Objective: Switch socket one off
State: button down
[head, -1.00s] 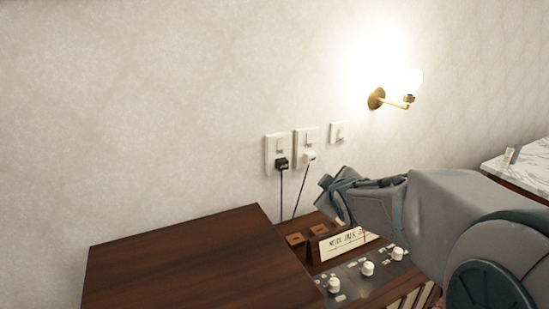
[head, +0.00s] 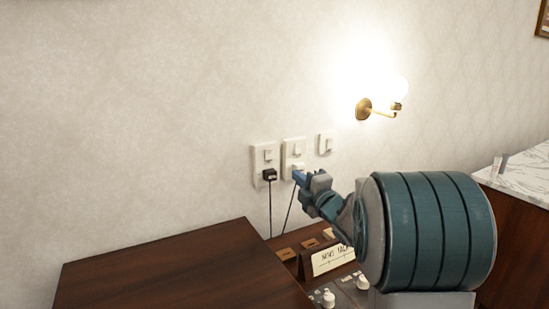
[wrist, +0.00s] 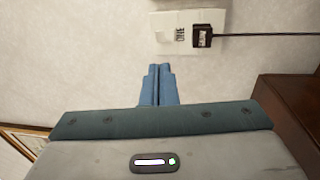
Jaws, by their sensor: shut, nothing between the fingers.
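Two white wall sockets hang side by side. The left socket (head: 258,158) has a black plug (head: 269,175) in its lower part and a rocker switch above it. The second socket (head: 289,150) has its switch in view, but my gripper covers its lower part. My gripper (head: 299,177) is in front of that lower part, its blue fingers shut and empty. I cannot tell whether they touch it. The wrist view shows the shut fingers (wrist: 159,85) below a socket plate (wrist: 172,35) with a black plug (wrist: 203,37). Which socket is number one is not readable.
A smaller wall switch (head: 325,144) is to the right, below a lit wall lamp (head: 364,109). A dark wooden cabinet (head: 180,270) and a knobbed panel (head: 345,290) stand below. A marble-topped unit (head: 520,170) is at the right. The wall left of the sockets is clear.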

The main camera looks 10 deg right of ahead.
aim_at(270, 151)
jog(key=p+x, duration=0.1)
jog(key=x, duration=1.3)
jog(key=shift+p, duration=0.35)
jog(key=shift+r, duration=0.15)
